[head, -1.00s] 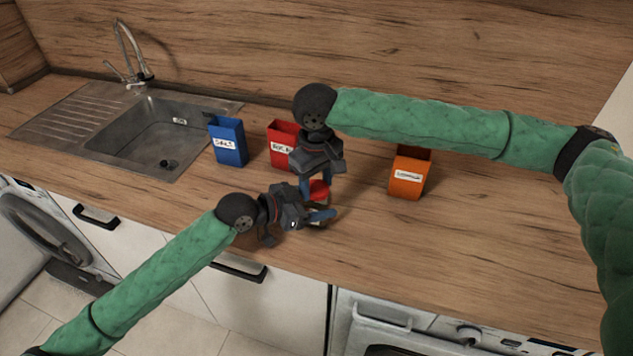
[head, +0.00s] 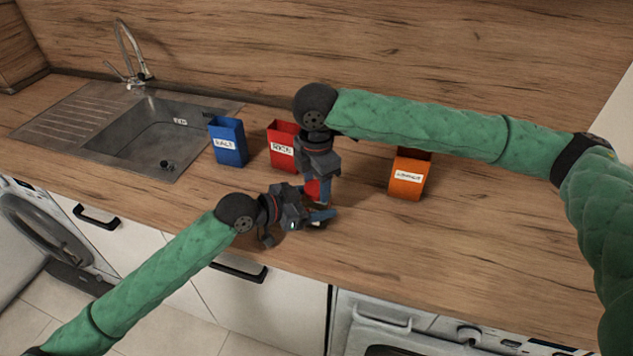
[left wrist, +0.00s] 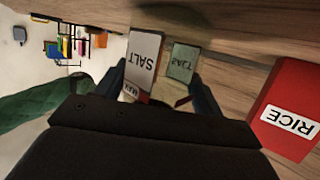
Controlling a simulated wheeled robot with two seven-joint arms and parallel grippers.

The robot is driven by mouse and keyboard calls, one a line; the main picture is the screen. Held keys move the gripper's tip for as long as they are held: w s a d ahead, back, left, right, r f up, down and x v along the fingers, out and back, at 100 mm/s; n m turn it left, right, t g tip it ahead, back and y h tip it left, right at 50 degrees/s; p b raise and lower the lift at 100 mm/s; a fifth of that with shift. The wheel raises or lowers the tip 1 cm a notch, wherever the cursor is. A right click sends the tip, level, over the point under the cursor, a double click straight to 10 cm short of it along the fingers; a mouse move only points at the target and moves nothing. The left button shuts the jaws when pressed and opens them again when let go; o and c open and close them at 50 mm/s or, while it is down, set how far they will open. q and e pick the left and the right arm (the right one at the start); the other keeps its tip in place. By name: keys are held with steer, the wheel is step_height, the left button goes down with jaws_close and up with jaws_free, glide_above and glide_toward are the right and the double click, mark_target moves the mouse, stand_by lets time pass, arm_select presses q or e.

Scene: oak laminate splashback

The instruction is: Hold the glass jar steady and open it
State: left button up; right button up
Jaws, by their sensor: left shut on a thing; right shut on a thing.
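The glass jar is mostly hidden behind my grippers in the head view; only its red lid (head: 312,189) shows clearly. My left gripper (head: 320,216) is low over the counter, shut around the jar's body from the left. My right gripper (head: 318,190) points down from above and is shut on the red lid. One blue finger covers part of the lid. Whether the lid has come loose cannot be told.
A blue box (head: 228,148), a red box labelled RICE (head: 283,150) and an orange container (head: 407,180) stand behind and beside my grippers. The red box also shows in the left wrist view (left wrist: 293,85). A sink (head: 150,140) lies at left. The counter's right side is clear.

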mark_target(316, 187)
steer(key=n, duration=0.5)
steer(key=shift+w+n, duration=0.15)
steer(key=shift+n, duration=0.15)
arm_select(q)
steer(key=shift+s, duration=0.1)
arm_select(e)
steer(key=n, duration=0.5)
steer(key=shift+n, duration=0.3)
steer(key=shift+r, duration=0.35)
steer(key=shift+r, duration=0.7)
steer(key=shift+r, duration=0.25)
steer(key=shift+r, duration=1.85)
arm_select(q)
steer(key=o, duration=1.9)
steer(key=shift+o, duration=0.2)
